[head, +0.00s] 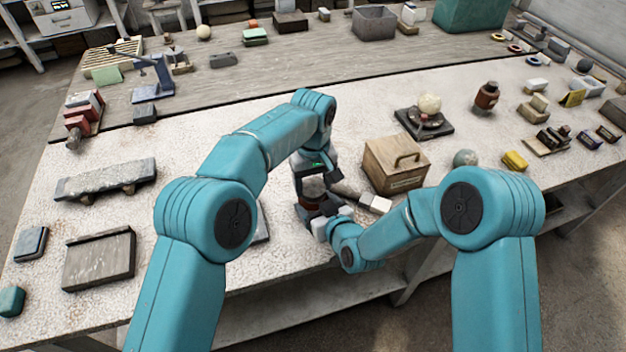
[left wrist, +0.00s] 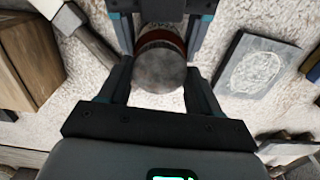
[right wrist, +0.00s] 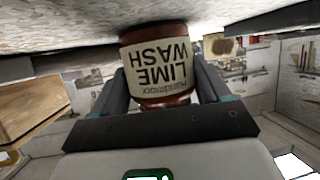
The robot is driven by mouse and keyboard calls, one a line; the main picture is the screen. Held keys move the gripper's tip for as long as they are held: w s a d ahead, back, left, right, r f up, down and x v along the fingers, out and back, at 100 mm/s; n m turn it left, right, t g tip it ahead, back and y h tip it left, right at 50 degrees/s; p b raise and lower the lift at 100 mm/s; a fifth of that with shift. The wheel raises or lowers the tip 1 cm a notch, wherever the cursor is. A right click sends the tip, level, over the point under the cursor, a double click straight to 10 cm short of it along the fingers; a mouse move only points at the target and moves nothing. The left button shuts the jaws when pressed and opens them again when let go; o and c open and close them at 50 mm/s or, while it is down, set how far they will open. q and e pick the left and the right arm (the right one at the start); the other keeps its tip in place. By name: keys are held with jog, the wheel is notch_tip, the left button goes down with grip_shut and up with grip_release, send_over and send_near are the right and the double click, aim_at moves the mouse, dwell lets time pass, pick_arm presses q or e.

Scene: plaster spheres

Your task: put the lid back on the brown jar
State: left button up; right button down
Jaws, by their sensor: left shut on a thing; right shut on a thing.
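The brown jar (right wrist: 158,65) shows in the right wrist view with a pale "LIME WASH" label, upside down in that picture. My right gripper (head: 322,212) is shut on it from the side. The grey round lid (left wrist: 160,66) is between the fingers of my left gripper (head: 314,180), which is shut on it above the jar. In the left wrist view a reddish-brown rim shows just beyond the lid. The fingers hide the join, so I cannot tell whether the lid touches the jar.
A wooden box (head: 396,165) with a handle stands right of the grippers. A white-headed mallet (head: 373,203) lies between them. A second reddish-brown jar (head: 487,97) stands farther back. A wooden tray (head: 100,258) and a stone slab (head: 106,180) lie at left.

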pick_arm(q)
jog(key=m, duration=1.6)
jog(key=shift+m, duration=0.3)
jog(key=m, duration=1)
jog(key=shift+m, duration=0.4)
jog(key=m, duration=1.5)
